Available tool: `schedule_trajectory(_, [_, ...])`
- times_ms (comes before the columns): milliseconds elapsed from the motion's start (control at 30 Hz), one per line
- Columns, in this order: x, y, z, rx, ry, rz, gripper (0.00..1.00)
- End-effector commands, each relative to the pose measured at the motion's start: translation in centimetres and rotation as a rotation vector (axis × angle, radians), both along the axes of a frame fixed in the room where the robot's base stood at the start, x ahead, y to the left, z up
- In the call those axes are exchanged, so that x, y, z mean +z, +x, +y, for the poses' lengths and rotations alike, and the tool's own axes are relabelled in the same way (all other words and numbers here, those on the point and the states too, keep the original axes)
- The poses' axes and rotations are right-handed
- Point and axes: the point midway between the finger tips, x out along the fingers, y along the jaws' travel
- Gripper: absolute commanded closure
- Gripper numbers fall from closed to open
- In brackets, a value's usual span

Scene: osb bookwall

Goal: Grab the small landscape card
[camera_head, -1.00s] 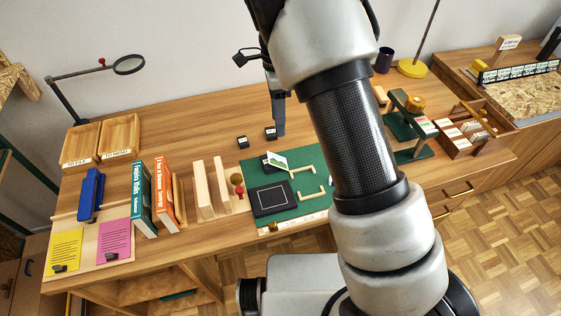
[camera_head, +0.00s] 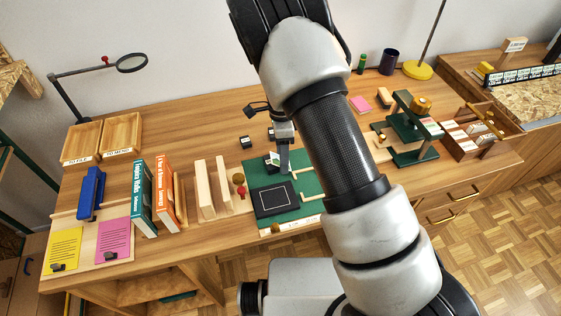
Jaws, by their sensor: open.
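The small landscape card (camera_head: 273,158) stands tilted near the back left of the green mat (camera_head: 310,186), apparently on a small dark holder. It is white with a green picture and is partly covered by my gripper. My gripper (camera_head: 285,170) points down just right of the card, in front of it as seen from the head camera. It is open, though its two fingers overlap in this view. I cannot tell whether a finger touches the card.
A black framed pad (camera_head: 274,199) and pale wooden brackets (camera_head: 306,172) lie on the mat. Upright wooden boards (camera_head: 205,188) and books (camera_head: 143,198) stand left. A green stand (camera_head: 409,135) is to the right.

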Motion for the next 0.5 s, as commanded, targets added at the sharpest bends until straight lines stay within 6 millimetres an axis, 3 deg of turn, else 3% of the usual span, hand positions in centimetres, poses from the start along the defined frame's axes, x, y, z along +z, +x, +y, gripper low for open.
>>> schedule_trajectory(233, [-0.32, -0.02, 0.01, 0.0, 0.001, -0.002, 0.53])
schedule_trajectory(433, [-0.3, -0.03, 0.02, 0.0, 0.0, -0.001, 0.87])
schedule_trajectory(500, [-0.3, -0.03, 0.02, 0.0, 0.0, -0.001, 0.89])
